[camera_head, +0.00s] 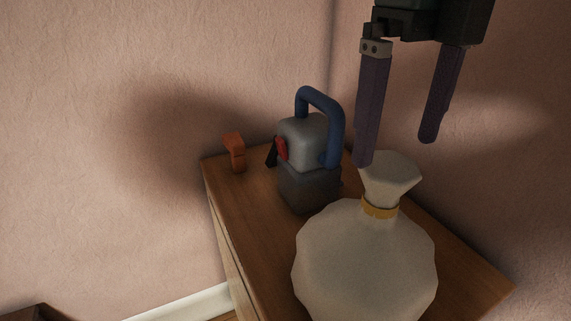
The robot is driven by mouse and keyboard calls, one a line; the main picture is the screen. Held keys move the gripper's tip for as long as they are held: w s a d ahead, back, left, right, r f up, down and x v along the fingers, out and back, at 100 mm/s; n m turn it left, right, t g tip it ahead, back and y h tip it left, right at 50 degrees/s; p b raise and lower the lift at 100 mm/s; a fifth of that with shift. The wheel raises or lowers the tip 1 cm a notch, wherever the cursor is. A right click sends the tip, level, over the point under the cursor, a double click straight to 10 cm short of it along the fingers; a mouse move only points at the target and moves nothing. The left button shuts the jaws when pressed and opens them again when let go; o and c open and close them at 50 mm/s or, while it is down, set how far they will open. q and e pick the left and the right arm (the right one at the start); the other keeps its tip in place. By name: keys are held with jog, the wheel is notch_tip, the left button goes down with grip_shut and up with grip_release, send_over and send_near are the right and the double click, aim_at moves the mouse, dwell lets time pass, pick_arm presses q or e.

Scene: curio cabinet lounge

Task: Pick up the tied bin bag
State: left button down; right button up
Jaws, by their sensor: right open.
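The tied bin bag (364,261) is a pale, round, faceted sack with a narrow yellow-brown tie (380,207) and a flared neck above it. It stands upright on the wooden cabinet top, at the lower middle right; its bottom is partly cut off by the picture edge. My right gripper (395,152) hangs from the upper right with its two dark purple fingers spread apart and nothing between them. The left finger's tip is close to the bag's flared neck; I cannot tell whether they touch. My left gripper is not in view.
The wooden cabinet (236,223) stands in the corner against pink walls. A grey device with a blue handle (305,140) stands right behind the bag. A small orange object (235,152) is at the far left of the top. Bare wood shows right of the bag.

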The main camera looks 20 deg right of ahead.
aim_at(382, 192)
notch_tip(382, 192, down, 2)
jog(key=shift+s+a+f, duration=0.1)
jog(key=shift+s+f, duration=0.05)
jog(key=shift+f, duration=0.1)
jog(key=shift+a+f+p, duration=0.1)
jog(key=shift+f+p, duration=0.3)
jog(key=shift+f, duration=2.35)
grip_shut()
